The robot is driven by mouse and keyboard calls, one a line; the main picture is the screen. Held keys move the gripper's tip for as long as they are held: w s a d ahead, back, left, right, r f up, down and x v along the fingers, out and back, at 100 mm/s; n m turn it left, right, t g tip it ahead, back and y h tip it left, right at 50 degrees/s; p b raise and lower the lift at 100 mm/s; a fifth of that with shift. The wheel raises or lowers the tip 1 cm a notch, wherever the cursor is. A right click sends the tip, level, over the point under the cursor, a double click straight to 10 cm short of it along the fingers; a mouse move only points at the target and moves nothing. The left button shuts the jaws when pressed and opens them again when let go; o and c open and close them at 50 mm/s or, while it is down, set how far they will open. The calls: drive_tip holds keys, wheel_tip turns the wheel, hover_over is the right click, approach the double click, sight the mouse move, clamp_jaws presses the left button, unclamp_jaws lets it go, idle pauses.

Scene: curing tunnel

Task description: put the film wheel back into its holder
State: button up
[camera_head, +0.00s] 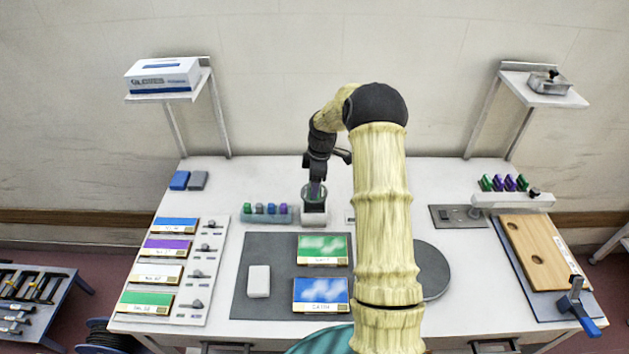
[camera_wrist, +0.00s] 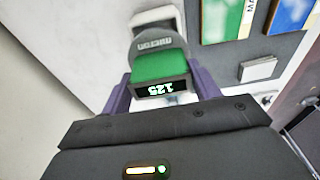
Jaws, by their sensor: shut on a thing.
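My gripper (camera_wrist: 160,90) points down at the back middle of the bench, with its dark purple fingers on either side of a green piece marked 125 (camera_wrist: 160,66). This piece seems to be the film wheel; its full round shape cannot be made out. It sits at or just above a grey rounded block with lettering (camera_wrist: 154,43), seemingly its holder. I cannot tell whether the piece is seated there. In the head view the block (camera_head: 314,206) stands on a white base, directly under my gripper (camera_head: 316,187), which hides much of the piece.
A rack of small coloured pieces (camera_head: 266,219) stands close left of the block. In front lies a grey mat (camera_head: 273,246) with green (camera_head: 322,249) and blue (camera_head: 320,290) panels and a white block (camera_head: 259,281). A round grey plate (camera_head: 434,272) is partly behind my arm.

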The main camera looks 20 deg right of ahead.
drive_tip(key=shift+f+b, duration=1.25)
drive_tip(key=shift+f, duration=1.1)
drive_tip(key=o, duration=1.3)
drive_tip(key=shift+c, duration=0.2)
drive_tip(key=shift+o, duration=0.4)
drive_tip(key=shift+o, duration=1)
drive_tip(key=shift+r, duration=0.1)
drive_tip(key=shift+r+p, duration=2.35)
drive_tip(key=shift+r, duration=1.1)
